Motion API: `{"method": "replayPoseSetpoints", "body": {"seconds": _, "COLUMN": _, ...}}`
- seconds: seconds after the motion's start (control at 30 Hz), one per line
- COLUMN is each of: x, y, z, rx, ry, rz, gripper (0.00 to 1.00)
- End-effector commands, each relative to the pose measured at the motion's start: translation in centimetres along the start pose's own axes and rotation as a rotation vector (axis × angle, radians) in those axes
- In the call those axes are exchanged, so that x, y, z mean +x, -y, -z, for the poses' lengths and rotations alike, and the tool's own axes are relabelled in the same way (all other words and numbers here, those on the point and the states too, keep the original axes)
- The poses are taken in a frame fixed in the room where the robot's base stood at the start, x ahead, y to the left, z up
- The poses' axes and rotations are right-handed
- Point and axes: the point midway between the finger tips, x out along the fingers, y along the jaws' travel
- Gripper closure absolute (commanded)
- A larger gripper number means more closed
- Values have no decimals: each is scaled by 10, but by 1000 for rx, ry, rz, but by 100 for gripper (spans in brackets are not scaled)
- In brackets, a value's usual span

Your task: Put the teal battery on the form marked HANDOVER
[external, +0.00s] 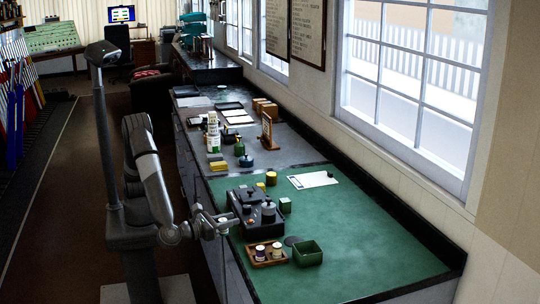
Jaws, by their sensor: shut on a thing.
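My gripper (229,222) is at the left edge of the green mat, beside a dark grey apparatus. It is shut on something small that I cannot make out. A wooden tray (255,264) at the front holds two small cylinders, one yellowish (260,251) and one purple and white (277,249). I cannot pick out a teal battery for sure. A white form (313,180) lies on the mat near the window, with a small dark thing on it. Its marking is too small to read.
The dark apparatus (250,196) with knobs stands close to my gripper. A green open box (307,254) is right of the tray. Stacked yellow discs (271,178) stand farther back. The right part of the green mat (375,240) is clear.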

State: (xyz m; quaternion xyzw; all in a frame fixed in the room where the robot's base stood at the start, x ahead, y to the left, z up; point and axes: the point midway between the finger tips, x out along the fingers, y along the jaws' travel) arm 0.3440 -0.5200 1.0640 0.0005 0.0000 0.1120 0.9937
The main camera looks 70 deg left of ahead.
Motion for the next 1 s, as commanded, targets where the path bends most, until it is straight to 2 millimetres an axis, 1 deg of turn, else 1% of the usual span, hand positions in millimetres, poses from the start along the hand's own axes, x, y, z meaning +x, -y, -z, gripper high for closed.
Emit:
{"method": "replayPoseSetpoints", "body": {"seconds": 0.07, "x": 0, "y": 0, "z": -4, "rx": -2, "ry": 0, "rz": 0, "gripper": 98}}
{"method": "replayPoseSetpoints", "body": {"seconds": 0.17, "x": 0, "y": 0, "z": -18, "rx": -6, "ry": 0, "rz": 0, "gripper": 98}}
{"method": "replayPoseSetpoints", "body": {"seconds": 0.43, "x": 0, "y": 0, "z": -83, "rx": -8, "ry": 0, "rz": 1, "gripper": 98}}
{"method": "replayPoseSetpoints", "body": {"seconds": 0.6, "x": 1, "y": 0, "z": -116, "rx": -6, "ry": 0, "rz": 0, "gripper": 98}}
{"method": "replayPoseSetpoints", "body": {"seconds": 0.67, "x": 15, "y": -1, "z": -111, "rx": -1, "ry": -1, "rz": -21, "gripper": 98}}
{"method": "replayPoseSetpoints", "body": {"seconds": 0.87, "x": 58, "y": -8, "z": -110, "rx": -2, "ry": -3, "rz": -83, "gripper": 98}}
{"method": "replayPoseSetpoints", "body": {"seconds": 0.97, "x": 89, "y": -14, "z": -110, "rx": -2, "ry": -6, "rz": -127, "gripper": 98}}
{"method": "replayPoseSetpoints", "body": {"seconds": 1.0, "x": 104, "y": -18, "z": -110, "rx": -2, "ry": -7, "rz": -147, "gripper": 98}}
